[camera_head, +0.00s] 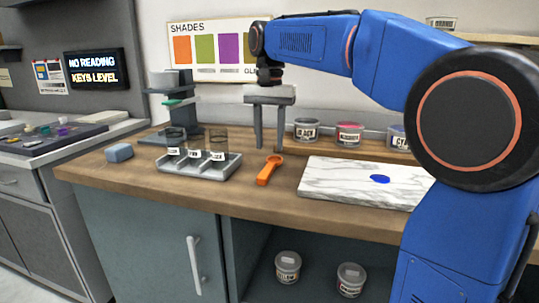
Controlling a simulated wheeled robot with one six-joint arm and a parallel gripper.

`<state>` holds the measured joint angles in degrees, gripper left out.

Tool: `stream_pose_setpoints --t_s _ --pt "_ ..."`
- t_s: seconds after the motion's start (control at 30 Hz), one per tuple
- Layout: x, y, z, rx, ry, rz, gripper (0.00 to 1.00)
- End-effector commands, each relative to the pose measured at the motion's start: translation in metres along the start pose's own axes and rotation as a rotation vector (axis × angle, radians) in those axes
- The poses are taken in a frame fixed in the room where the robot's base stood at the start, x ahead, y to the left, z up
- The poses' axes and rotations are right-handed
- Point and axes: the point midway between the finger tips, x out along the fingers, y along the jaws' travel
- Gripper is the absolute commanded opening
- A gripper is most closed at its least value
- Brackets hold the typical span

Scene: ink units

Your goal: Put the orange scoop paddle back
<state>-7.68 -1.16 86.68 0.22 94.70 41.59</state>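The orange scoop paddle (267,172) lies flat on the wooden counter, between the grey tray and the marble slab. Its rounded end points to the back and its handle to the front. My gripper (269,147) points down above and behind the paddle in the picture. Its two fingers are apart with nothing between them. I cannot tell the exact height of the fingertips over the counter.
A grey tray (190,172) with several labelled clear cups stands left of the paddle. A white marble slab (340,180) with a blue blob (380,179) lies right.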

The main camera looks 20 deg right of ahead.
Motion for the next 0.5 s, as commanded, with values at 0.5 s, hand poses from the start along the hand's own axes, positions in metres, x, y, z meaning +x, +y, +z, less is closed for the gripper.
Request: stream_pose_setpoints --t_s 0.5 --pt "-0.055 0.000 0.000 0.000 -0.001 0.001 0.37"
